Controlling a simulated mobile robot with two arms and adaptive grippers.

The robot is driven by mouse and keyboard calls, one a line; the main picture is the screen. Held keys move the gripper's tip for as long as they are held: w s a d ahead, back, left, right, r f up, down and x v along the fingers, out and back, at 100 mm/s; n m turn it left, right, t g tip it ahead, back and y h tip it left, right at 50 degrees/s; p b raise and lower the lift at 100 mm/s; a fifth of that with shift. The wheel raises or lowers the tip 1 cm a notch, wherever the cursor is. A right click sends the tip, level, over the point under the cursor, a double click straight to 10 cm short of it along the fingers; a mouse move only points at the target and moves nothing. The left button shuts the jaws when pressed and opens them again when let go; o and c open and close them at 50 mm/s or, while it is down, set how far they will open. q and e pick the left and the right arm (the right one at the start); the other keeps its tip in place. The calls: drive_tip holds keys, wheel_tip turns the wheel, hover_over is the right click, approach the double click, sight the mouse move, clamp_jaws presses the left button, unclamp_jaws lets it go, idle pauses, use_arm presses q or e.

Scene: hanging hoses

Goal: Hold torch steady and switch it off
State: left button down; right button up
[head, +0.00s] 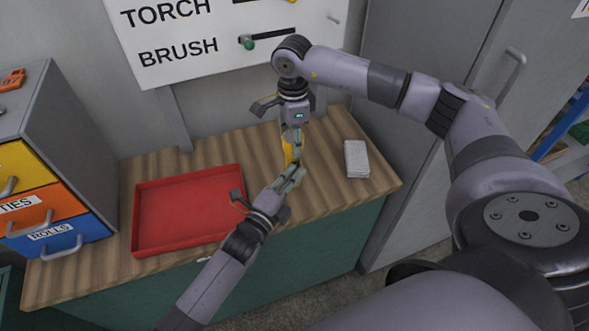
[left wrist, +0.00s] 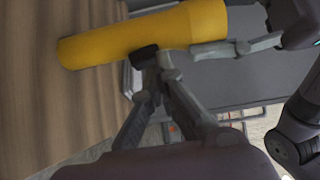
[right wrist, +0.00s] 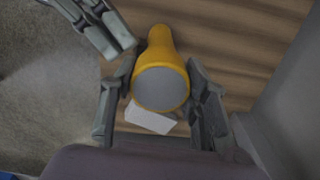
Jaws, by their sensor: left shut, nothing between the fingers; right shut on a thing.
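The yellow torch (head: 289,152) is held above the wooden counter. My right gripper (head: 292,138) is shut on it from above. In the right wrist view the torch (right wrist: 161,82) lies between the fingers, its flat grey round end towards the camera, with no glow visible. My left gripper (head: 294,178) is shut and empty, its fingertips close beside the torch. In the left wrist view the torch (left wrist: 110,42) runs across the top and the left fingertips (left wrist: 148,58) are right at its side, a dark piece among them. I cannot tell whether they touch, and I cannot make out the switch.
A red tray (head: 190,212) lies empty on the counter to the left. A pale stacked block (head: 356,158) lies at the right. A board labelled TORCH and BRUSH (head: 180,62) hangs behind. A drawer unit (head: 75,135) stands far left, a grey cabinet (head: 425,150) at right.

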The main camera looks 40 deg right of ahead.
use_arm(q)
drive_tip(key=shift+s, duration=0.1)
drive_tip(key=s+a+r, duration=0.2)
drive_tip(key=s+a, duration=0.5)
drive_tip(key=a, duration=0.3)
drive_tip(key=shift+s+r, duration=0.25)
drive_tip(key=shift+s, duration=0.1)
use_arm(e)
drive_tip(key=o, duration=1.4)
drive_tip(key=shift+c, duration=0.2)
drive_tip(key=shift+r, duration=0.1)
